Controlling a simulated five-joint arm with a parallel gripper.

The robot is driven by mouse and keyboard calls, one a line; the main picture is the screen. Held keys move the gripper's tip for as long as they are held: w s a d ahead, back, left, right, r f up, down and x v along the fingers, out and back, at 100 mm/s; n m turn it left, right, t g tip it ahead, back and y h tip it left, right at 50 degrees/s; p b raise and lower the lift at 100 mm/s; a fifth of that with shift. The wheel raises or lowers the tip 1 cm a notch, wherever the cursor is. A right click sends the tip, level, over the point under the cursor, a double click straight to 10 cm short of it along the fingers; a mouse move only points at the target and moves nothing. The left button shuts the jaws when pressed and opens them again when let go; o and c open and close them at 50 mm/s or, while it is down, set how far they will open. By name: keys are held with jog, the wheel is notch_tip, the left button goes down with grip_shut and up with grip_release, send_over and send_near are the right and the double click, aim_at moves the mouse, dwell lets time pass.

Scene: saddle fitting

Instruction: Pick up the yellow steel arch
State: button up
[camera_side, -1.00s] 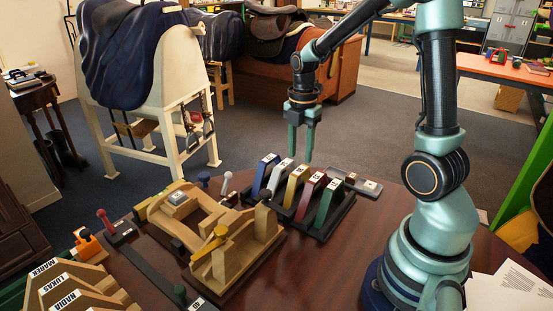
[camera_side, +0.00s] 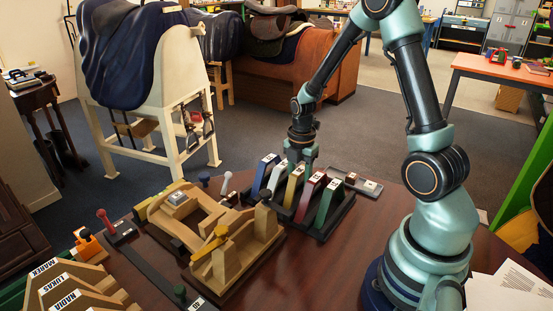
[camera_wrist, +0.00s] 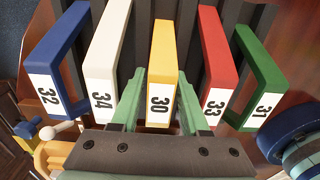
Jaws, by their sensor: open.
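The yellow steel arch (camera_wrist: 162,58), labelled 30, stands in the middle of a row of arches in a dark rack. It also shows in the side view (camera_side: 294,184). My gripper (camera_wrist: 161,85) is open, with one green finger on each side of the yellow arch in the wrist view. In the side view my gripper (camera_side: 302,158) is low over the rack, just behind the arch tops. Its fingertips are partly hidden there by the arches. I cannot tell whether the fingers touch the arch.
White arch 34 (camera_wrist: 106,58) and blue arch 32 (camera_wrist: 62,50) stand to the left in the wrist view, red arch 33 (camera_wrist: 216,58) and green arch 31 (camera_wrist: 262,72) to the right. A wooden jig (camera_side: 240,252) stands left of the rack in the side view.

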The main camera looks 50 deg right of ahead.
grip_shut()
jog(key=shift+r, duration=0.1)
